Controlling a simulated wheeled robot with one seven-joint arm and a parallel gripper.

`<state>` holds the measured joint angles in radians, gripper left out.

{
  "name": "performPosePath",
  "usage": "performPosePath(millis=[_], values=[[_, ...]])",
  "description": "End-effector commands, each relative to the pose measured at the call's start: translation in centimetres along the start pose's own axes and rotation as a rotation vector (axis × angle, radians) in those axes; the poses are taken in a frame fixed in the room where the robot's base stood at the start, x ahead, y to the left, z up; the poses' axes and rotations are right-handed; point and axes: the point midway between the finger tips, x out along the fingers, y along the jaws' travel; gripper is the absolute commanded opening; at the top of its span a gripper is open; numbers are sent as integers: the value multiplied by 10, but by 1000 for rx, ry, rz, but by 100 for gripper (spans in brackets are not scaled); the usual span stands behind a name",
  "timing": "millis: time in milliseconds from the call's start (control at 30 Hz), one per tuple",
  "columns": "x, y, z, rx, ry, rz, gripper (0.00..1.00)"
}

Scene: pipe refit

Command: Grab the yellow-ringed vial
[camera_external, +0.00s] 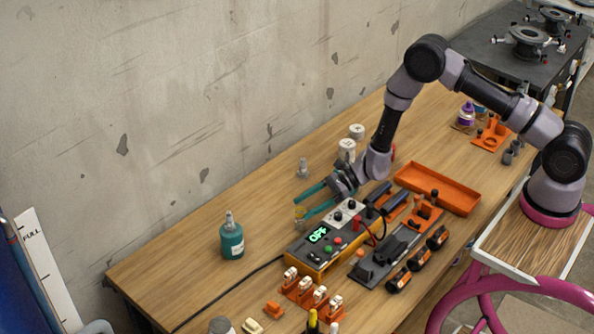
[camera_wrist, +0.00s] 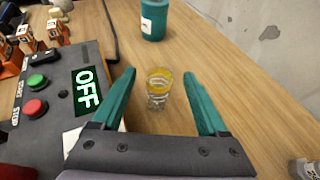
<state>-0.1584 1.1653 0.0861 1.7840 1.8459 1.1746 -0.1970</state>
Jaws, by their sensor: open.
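The yellow-ringed vial (camera_wrist: 158,90) is a small clear vial with a yellow ring at its top. It stands on the wooden table between the two open teal fingers of my gripper (camera_wrist: 163,88) in the wrist view, with space on both sides. In the external view the vial (camera_external: 299,212) shows as a small yellow and clear shape by the fingertips of my gripper (camera_external: 303,204). The gripper is open and holds nothing. The vial's lower part is hard to make out in the external view.
A control box (camera_external: 325,238) with an OFF display stands close beside the gripper. A teal bottle (camera_external: 232,238) stands farther left. The table between vial and teal bottle is clear.

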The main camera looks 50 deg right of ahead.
Motion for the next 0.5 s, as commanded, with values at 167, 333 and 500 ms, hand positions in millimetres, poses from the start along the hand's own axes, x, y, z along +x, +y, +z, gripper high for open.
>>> performPosePath(millis=[167, 333, 500], values=[[15, 1, 0, -1, 0, 2, 76], [41, 1, -2, -2, 0, 3, 76], [55, 0, -2, -1, 0, 1, 76]])
